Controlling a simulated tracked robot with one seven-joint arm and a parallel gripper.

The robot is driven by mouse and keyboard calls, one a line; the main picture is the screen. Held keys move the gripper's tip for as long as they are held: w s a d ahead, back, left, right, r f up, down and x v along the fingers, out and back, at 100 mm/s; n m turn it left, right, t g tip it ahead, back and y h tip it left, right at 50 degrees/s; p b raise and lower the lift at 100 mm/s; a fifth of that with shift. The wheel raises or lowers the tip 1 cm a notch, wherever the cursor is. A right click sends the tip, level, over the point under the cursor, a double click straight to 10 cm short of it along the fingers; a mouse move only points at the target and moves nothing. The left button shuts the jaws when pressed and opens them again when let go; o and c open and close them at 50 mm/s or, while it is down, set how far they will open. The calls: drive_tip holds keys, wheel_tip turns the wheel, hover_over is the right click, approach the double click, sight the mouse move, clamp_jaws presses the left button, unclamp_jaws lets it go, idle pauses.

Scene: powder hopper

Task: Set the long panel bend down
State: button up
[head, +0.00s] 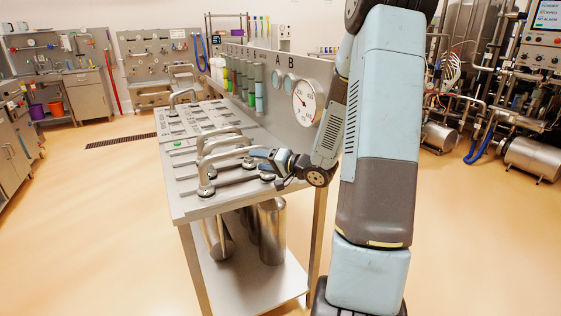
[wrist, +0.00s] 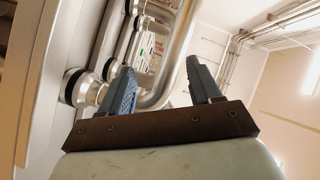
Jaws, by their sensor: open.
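Several polished U-shaped pipe bends stand on the flat panel top of the steel bench. The nearest bend, seemingly the long panel bend (head: 203,172), stands upright at the bench's near end, with its left foot on a round port; its right end is partly hidden by my gripper. My gripper (head: 261,159) is open beside that right end, low over the panel. In the wrist view the two blue fingers (wrist: 163,88) stand apart, and a shiny bend (wrist: 160,92) shows between and beyond them. I cannot tell whether a finger touches it.
The steel bench (head: 178,213) has an upright back panel with a round gauge (head: 304,102) and coloured tubes close to my arm. Other bends (head: 183,94) stand farther back. Metal cylinders (head: 271,232) stand on the lower shelf. The floor to the left is clear.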

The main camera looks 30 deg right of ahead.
drive_tip(key=s+d+r+n+g+h, duration=0.1)
drive_tip(key=s+r+g+h, duration=0.1)
drive_tip(key=s+r+h, duration=0.3)
drive_tip(key=s+r+n+g+h, duration=0.1)
drive_tip(key=s+r+n+h, duration=0.15)
drive_tip(key=r+h, duration=0.4)
drive_tip(key=s+a+r+n+g+y, duration=0.1)
drive_tip(key=s+a, duration=0.3)
drive_tip(key=s, duration=0.7)
drive_tip(key=s+a+r+n+g+y, duration=0.1)
drive_tip(key=s+a+r+g, duration=0.3)
drive_tip(key=s, duration=0.8)
drive_tip(key=shift+s+a+y, duration=0.15)
drive_tip(key=shift+a+y, duration=0.3)
